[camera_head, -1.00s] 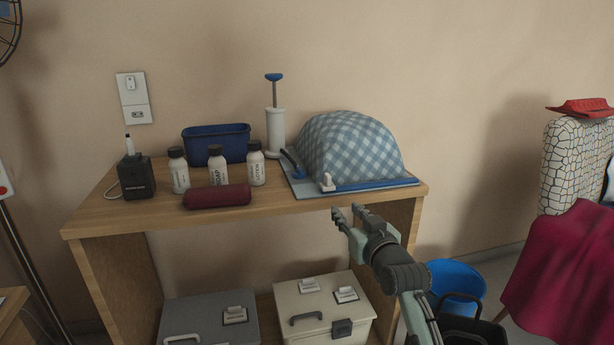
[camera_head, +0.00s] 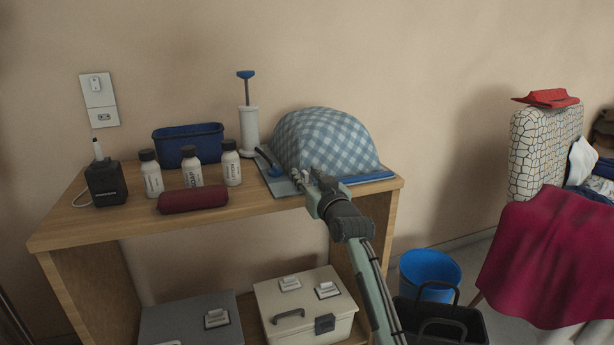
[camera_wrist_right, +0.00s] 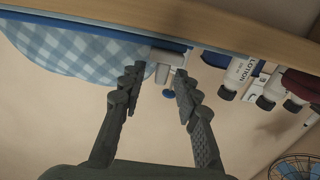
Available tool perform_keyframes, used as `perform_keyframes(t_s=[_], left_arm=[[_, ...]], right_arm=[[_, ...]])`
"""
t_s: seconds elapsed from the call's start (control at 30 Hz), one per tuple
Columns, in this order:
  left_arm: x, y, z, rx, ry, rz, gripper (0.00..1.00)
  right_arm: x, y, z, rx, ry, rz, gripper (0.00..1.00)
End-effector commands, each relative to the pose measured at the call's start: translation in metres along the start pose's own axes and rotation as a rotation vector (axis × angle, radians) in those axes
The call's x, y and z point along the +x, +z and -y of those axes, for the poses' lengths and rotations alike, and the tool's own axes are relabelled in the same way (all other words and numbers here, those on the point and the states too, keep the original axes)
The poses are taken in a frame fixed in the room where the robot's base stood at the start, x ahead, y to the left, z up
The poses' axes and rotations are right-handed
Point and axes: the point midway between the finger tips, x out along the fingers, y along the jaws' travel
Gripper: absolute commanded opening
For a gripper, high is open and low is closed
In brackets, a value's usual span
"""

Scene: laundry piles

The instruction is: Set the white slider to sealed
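The white slider (camera_head: 297,177) sits at the left end of a blue rail (camera_head: 366,178) along the front of a blue-checked bag (camera_head: 328,143). My right gripper (camera_head: 312,182) is at the shelf's front edge, beside the slider, and partly covers it in the head view. In the right wrist view, which looks upside down, the slider (camera_wrist_right: 168,57) lies just beyond the two spread fingers of the right gripper (camera_wrist_right: 158,80). They are open with nothing clearly between them; I cannot tell whether they touch it. My left gripper is not in view.
The bag lies on a grey-blue board (camera_head: 281,187) on a wooden shelf unit (camera_head: 120,222). A white pump (camera_head: 249,130), several bottles, a blue bin (camera_head: 188,143) and a dark red roll (camera_head: 192,198) stand left of it. A blue bucket (camera_head: 430,272) is on the floor at right.

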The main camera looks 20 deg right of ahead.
Motion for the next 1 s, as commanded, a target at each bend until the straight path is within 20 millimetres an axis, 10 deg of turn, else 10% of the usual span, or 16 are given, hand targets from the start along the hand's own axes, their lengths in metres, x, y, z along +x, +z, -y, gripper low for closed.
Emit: perform_keyframes(t_s=[0.17,0.4,1.0], left_arm=[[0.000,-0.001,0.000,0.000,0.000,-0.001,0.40],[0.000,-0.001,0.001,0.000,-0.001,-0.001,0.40],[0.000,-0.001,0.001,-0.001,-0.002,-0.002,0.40]], right_arm=[[0.000,0.000,0.000,0.001,0.000,0.000,0.29],[0.000,0.000,0.000,0.001,0.000,0.000,0.00],[-0.001,0.000,-0.015,-0.003,0.002,0.001,0.00]])
